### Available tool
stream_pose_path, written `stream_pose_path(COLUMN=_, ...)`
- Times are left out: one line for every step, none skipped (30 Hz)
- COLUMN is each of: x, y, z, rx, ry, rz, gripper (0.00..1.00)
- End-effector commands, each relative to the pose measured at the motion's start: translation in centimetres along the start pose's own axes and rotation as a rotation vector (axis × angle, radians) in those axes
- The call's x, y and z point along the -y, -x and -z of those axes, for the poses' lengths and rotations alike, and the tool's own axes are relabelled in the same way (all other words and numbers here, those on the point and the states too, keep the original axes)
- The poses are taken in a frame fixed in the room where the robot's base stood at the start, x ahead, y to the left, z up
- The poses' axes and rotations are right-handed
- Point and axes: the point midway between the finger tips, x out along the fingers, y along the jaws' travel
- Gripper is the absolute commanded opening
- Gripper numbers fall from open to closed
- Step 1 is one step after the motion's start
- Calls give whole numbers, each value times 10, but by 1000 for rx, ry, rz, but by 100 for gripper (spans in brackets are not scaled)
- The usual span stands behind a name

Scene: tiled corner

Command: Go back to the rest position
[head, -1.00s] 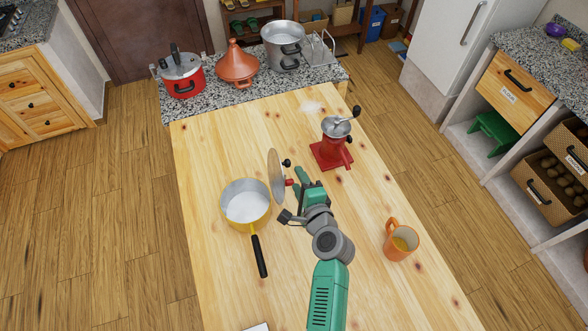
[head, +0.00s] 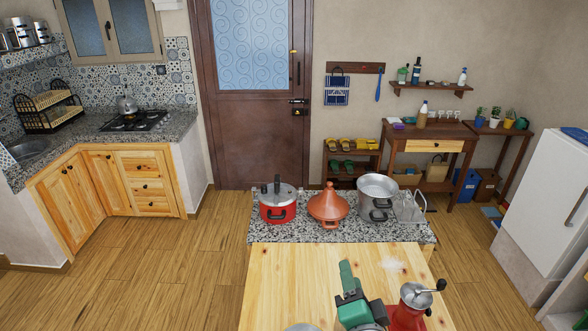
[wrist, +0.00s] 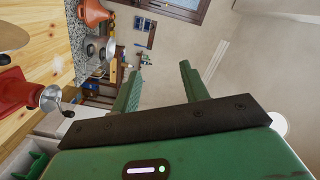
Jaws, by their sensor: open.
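My gripper (head: 346,278) is low in the head view, above the wooden table (head: 275,275) and to the left of the red grinder (head: 408,308). In the wrist view my gripper (wrist: 160,82) has its two green fingers spread apart with nothing between them. The fingers point toward the wall, clear of the table things. The grinder also shows at the left of the wrist view (wrist: 18,90). A grey metal rim (head: 302,327) just enters the bottom of the head view; most of it is cut off.
A red pressure cooker (head: 277,205), a terracotta tagine (head: 328,206) and a steel pot (head: 377,195) stand on the granite counter (head: 290,230) beyond the table. A white fridge (head: 545,205) is at the right. The floor on the left is clear.

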Motion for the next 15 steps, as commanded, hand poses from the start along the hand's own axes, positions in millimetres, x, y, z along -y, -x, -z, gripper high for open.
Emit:
stream_pose_path(x=52, y=5, z=12, rx=-24, ry=112, rz=48, gripper=45)
stream_pose_path(x=79, y=10, z=18, rx=-41, ry=183, rz=74, gripper=45)
stream_pose_path(x=114, y=18, z=24, rx=-66, ry=276, rz=106, gripper=45)
stream_pose_path(x=140, y=25, z=28, rx=-89, ry=345, rz=130, gripper=45)
stream_pose_path(x=166, y=33, z=32, rx=-114, ry=412, rz=154, gripper=45)
stream_pose_path(x=201, y=46, z=38, rx=-151, ry=499, rz=183, gripper=45)
stream_pose_path(x=225, y=56, z=42, rx=-181, ry=563, rz=204, gripper=45)
stream_pose_path(x=250, y=68, z=46, rx=-215, ry=624, rz=225, gripper=45)
stream_pose_path(x=280, y=85, z=50, rx=-261, ry=702, rz=249, gripper=45)
stream_pose_path(x=301, y=99, z=54, rx=-296, ry=756, rz=265, gripper=45)
stream_pose_path(x=320, y=112, z=56, rx=-332, ry=805, rz=279, gripper=45)
stream_pose_path(x=342, y=130, z=60, rx=-379, ry=864, rz=294, gripper=45)
stream_pose_path(x=357, y=143, z=62, rx=-411, ry=903, rz=304, gripper=45)
stream_pose_path(x=369, y=154, z=64, rx=-441, ry=936, rz=312, gripper=45)
stream_pose_path(x=383, y=168, z=66, rx=-477, ry=972, rz=320, gripper=45)
